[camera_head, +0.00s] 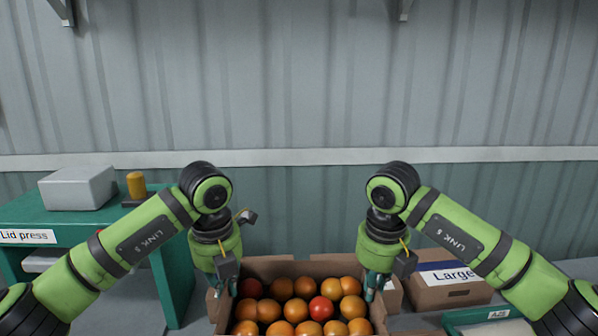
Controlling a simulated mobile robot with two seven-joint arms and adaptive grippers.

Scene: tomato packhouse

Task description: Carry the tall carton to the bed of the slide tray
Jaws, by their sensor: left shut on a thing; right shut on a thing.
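An open brown carton (268,268), filled with orange and red tomatoes, is at the bottom centre; its lower part is cut off by the frame. My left gripper (223,284) is shut on its left wall. My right gripper (375,284) is shut on its right wall. The fingers partly hide the rims. I cannot tell how high the carton is held or what is under it. A green-framed piece with a small label (498,314) shows at the bottom right; I cannot tell whether it is the slide tray.
A closed carton labelled "Large" (450,293) stands right of the held carton. A corrugated wall (300,90) closes off the back.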

